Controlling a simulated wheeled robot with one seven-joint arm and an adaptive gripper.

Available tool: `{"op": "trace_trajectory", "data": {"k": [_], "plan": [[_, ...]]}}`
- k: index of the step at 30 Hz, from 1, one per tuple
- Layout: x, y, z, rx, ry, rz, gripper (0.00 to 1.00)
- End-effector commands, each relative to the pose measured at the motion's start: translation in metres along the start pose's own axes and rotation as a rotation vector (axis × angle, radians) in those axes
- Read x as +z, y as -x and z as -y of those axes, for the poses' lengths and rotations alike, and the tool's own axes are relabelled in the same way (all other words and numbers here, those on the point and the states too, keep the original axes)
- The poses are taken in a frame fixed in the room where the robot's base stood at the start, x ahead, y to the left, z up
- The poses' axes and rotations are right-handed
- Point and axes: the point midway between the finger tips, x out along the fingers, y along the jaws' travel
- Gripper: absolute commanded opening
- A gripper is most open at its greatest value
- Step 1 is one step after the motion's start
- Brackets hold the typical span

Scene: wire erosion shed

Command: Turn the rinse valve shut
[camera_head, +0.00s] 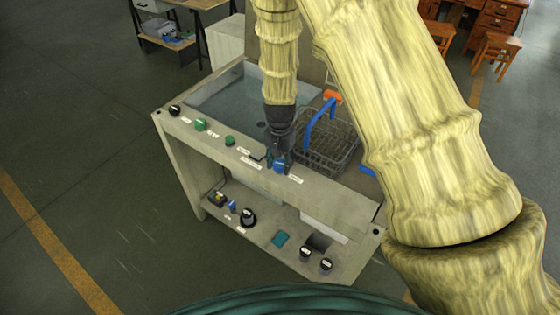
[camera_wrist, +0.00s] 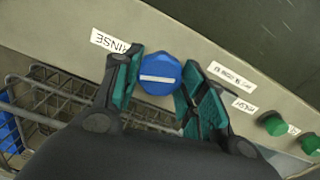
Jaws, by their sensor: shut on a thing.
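The blue rinse valve knob (camera_head: 280,168) sits on the front ledge of the grey wash bench. In the wrist view the knob (camera_wrist: 158,74) shows a white line on its face, lying nearly level in the picture. A label reading RINSE (camera_wrist: 108,41) is beside it. My gripper (camera_wrist: 160,85) is shut on the knob, with one teal-padded finger on each side. In the head view my gripper (camera_head: 277,160) reaches down from above onto the ledge and partly hides the knob.
Green knobs (camera_head: 201,125) (camera_head: 230,141) and a black knob (camera_head: 174,110) stand along the same ledge to the left. A wire basket (camera_head: 325,150) with a blue handle is behind my gripper.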

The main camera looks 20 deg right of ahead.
Motion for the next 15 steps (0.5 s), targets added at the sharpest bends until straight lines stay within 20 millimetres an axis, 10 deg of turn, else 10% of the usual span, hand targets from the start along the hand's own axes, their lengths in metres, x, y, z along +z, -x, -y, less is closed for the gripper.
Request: {"op": "trace_trajectory", "data": {"k": [15], "plan": [[-0.0008,0.0003,0.0002,0.0,-0.3,-0.002,0.18]]}}
